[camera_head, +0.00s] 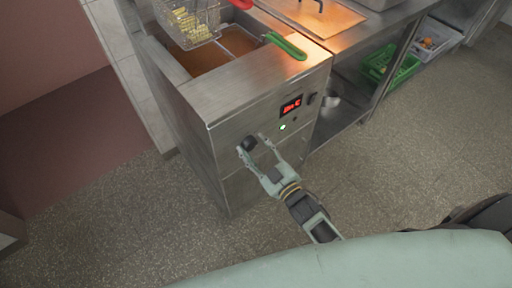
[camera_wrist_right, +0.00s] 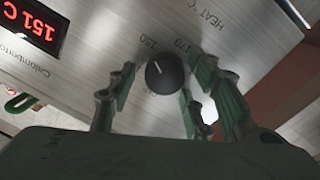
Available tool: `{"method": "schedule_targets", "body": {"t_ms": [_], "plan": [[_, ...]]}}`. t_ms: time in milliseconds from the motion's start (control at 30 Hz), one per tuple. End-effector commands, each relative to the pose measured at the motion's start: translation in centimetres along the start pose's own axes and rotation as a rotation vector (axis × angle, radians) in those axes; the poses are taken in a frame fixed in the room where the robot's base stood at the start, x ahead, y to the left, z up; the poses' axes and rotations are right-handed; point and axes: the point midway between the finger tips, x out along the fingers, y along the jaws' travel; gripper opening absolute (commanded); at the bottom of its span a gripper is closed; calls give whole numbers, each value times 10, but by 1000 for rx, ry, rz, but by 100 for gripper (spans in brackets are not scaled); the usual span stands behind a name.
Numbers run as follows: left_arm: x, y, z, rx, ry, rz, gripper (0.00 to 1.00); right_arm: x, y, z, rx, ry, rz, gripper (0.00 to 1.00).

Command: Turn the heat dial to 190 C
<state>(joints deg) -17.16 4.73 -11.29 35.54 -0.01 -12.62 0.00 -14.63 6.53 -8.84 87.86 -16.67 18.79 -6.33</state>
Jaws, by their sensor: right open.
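The heat dial (camera_head: 248,143) is a round black knob on the steel front panel of the fryer (camera_head: 245,100). In the right wrist view the dial (camera_wrist_right: 165,73) has a short white pointer line, with marks 150 and 170 and the label HEAT °C printed around it. The pointer lies towards the 150 mark. The red display (camera_wrist_right: 32,26) reads about 151 C. My left gripper is out of view.
A fry basket with a green handle (camera_head: 286,46) and another basket (camera_head: 186,20) with food sit at the fryer's oil well. A small green light (camera_head: 282,127) and a dark switch (camera_head: 311,98) are near the display. Open speckled floor lies before the fryer.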

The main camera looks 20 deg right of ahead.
Motion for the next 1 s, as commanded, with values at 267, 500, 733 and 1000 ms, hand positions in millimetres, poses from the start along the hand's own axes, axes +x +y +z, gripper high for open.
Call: {"method": "schedule_targets", "body": {"t_ms": [267,500,733,1000], "plan": [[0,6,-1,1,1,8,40,1,0,0,0,-1,0,42],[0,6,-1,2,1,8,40,0,0,0,0,-1,1,21],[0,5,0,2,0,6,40,0,2,1,0,-2,2,5],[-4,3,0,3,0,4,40,1,3,0,46,-5,2,5]]}}
